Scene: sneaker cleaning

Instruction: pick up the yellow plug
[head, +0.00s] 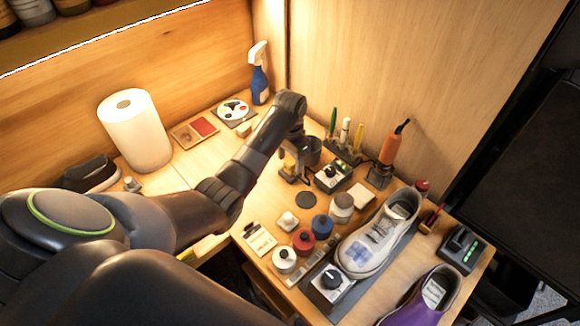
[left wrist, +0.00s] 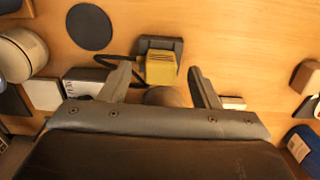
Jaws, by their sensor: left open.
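The yellow plug (left wrist: 160,68) sits in a dark holder (left wrist: 160,44) on the wooden bench, with a dark cable looping off to its left. In the head view the yellow plug (head: 289,162) is partly covered by my left gripper (head: 298,160), which reaches down over it. In the left wrist view my left gripper (left wrist: 161,76) is open, one finger on each side of the plug, with gaps visible between fingers and plug. How far the fingertips are above the bench is unclear. My right gripper is in neither view.
A small control box (head: 333,175) stands close to the right of the plug. A dark round pad (head: 305,200) lies in front. Several paint jars and a white sneaker (head: 378,236) crowd the front right. An orange tool (head: 393,147) stands behind.

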